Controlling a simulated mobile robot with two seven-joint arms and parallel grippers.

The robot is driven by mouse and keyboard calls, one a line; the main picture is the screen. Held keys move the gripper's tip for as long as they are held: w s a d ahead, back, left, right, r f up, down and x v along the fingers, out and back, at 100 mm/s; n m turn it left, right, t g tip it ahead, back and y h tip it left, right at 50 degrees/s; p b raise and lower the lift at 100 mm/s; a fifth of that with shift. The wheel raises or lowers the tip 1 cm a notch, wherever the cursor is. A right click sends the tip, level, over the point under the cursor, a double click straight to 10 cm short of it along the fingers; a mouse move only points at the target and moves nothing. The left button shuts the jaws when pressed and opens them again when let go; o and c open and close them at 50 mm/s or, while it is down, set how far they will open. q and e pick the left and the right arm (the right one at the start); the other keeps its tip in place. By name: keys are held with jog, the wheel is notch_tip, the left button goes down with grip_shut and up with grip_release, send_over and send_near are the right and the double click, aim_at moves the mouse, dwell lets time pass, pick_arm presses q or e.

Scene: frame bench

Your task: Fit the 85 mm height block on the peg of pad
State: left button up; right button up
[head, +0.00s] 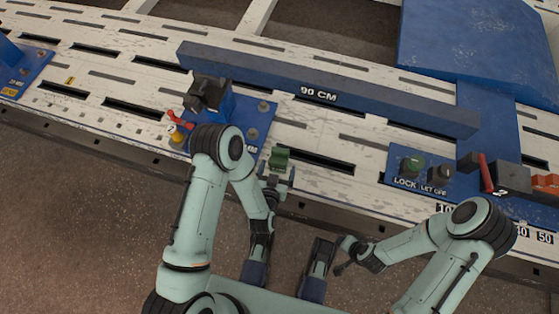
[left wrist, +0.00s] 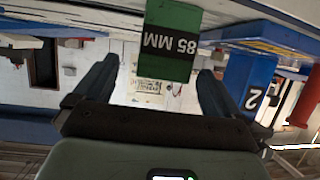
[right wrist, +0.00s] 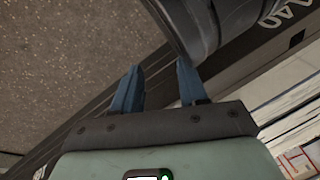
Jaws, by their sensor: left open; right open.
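The green height block (head: 279,158) stands near the bench's front edge, beside the left blue pad (head: 262,117). In the left wrist view the block (left wrist: 170,42) shows its 85 MM label upside down. My left gripper (head: 277,176) is open at the block; its fingers (left wrist: 158,85) lie on either side, with gaps visible, not gripping it. My right gripper (head: 342,256) is open and empty, off the bench's front edge; its fingers also show in the right wrist view (right wrist: 158,85). My left arm hides part of the left pad.
A long blue 90 CM bar (head: 330,87) lies across the slotted white bench (head: 320,165). A black clamp (head: 210,92) stands on the left pad. A right blue pad (head: 400,163) carries LOCK and LET OFF knobs and a red lever (head: 486,172). Open floor lies in front.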

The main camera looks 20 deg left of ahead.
aim_at(277, 167)
pick_arm(q)
jog(key=b+x, duration=0.1)
jog(key=x, duration=0.1)
jog(key=b+x, duration=0.1)
jog(key=x, duration=0.2)
jog(key=shift+w+a+f, duration=0.1)
jog(key=shift+a+f, duration=0.15)
jog(key=shift+f, duration=0.25)
jog(key=shift+w, duration=0.3)
pick_arm(e)
jog(key=s+f+g, duration=0.2)
jog(key=s+f, duration=0.2)
jog(key=shift+s+d, duration=0.3)
jog(key=shift+s, duration=0.05)
pick_arm(q)
jog(key=shift+c, duration=0.3)
jog(key=c, duration=1.5)
jog(key=shift+r, duration=0.1)
jog(key=shift+c, duration=0.7)
pick_arm(e)
jog(key=shift+r, duration=0.1)
pick_arm(q)
jog(key=shift+r, duration=0.1)
pick_arm(e)
jog(key=shift+w, duration=0.1)
